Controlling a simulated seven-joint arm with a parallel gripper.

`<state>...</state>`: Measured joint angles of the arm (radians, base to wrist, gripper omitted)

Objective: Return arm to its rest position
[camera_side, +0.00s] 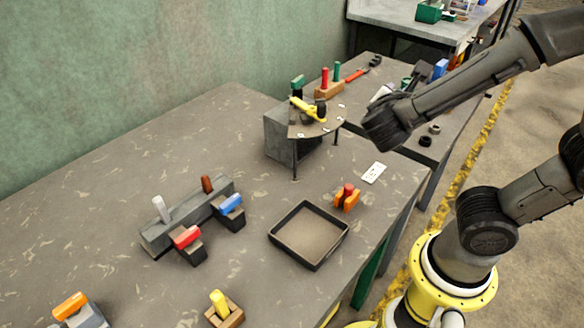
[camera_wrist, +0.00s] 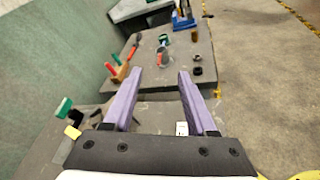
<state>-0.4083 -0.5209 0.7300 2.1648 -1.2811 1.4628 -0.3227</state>
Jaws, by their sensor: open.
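My gripper (camera_wrist: 160,74) shows in the wrist view with its two purple fingers spread apart and nothing between them. It points over the far workbench, with clear air between the fingertips and the things there. In the side view my arm (camera_side: 470,75) reaches in from the upper right, its dark joint (camera_side: 385,125) raised near the small stand. I cannot make out the fingers in the side view.
An empty dark tray (camera_side: 272,236) and a grey block fixture (camera_side: 160,238) with coloured handles sit on the near table. A small raised stand (camera_side: 300,131) holds a yellow tool (camera_side: 306,108). Tools lie on the far bench. The near table's left side is mostly clear.

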